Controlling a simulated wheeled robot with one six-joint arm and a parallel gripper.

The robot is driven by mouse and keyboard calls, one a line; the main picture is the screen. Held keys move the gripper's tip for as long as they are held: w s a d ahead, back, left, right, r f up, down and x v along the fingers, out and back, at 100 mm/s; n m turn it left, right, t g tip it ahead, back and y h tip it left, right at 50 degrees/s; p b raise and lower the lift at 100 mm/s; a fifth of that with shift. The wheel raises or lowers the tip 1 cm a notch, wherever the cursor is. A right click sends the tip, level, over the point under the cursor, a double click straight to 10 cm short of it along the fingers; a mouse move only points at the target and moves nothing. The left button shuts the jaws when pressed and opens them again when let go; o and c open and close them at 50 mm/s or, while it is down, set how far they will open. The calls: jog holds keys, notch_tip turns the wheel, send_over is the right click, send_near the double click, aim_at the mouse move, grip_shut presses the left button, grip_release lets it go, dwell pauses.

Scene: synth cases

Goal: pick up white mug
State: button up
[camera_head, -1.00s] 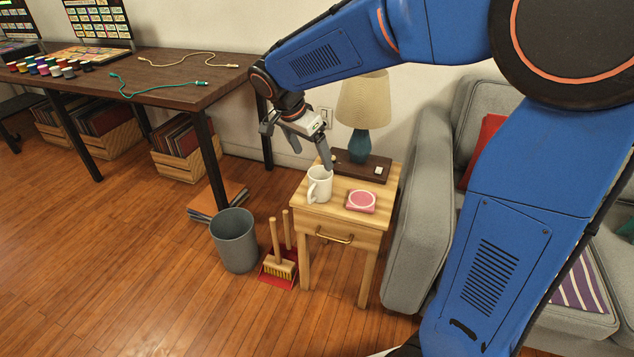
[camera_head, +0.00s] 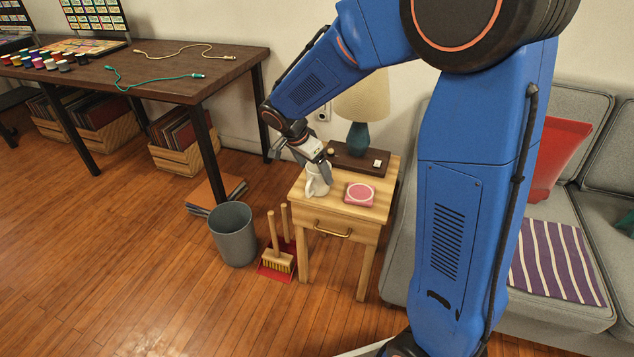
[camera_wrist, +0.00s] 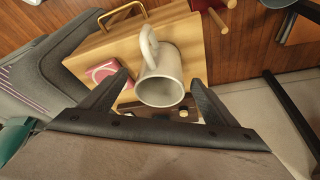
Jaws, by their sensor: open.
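My gripper (camera_head: 303,169) is just above and behind the mug in the head view. In the wrist view my gripper (camera_wrist: 160,92) is open, with one dark finger on each side of the mug and gaps between. The fingertips are partly hidden by the mug in the head view.
A pink coaster-like item (camera_head: 360,194) lies right of the mug. A dark tray (camera_head: 369,166) and a lamp (camera_head: 360,120) stand at the table's back. A grey bin (camera_head: 234,235) and a brush (camera_head: 278,260) are on the floor at left. A grey sofa (camera_head: 412,215) stands close at right.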

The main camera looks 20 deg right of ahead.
jog(key=shift+x, duration=2.9)
jog(key=shift+w+d+r, duration=0.1)
jog(key=shift+w+r, duration=0.05)
jog(key=c, duration=1.3)
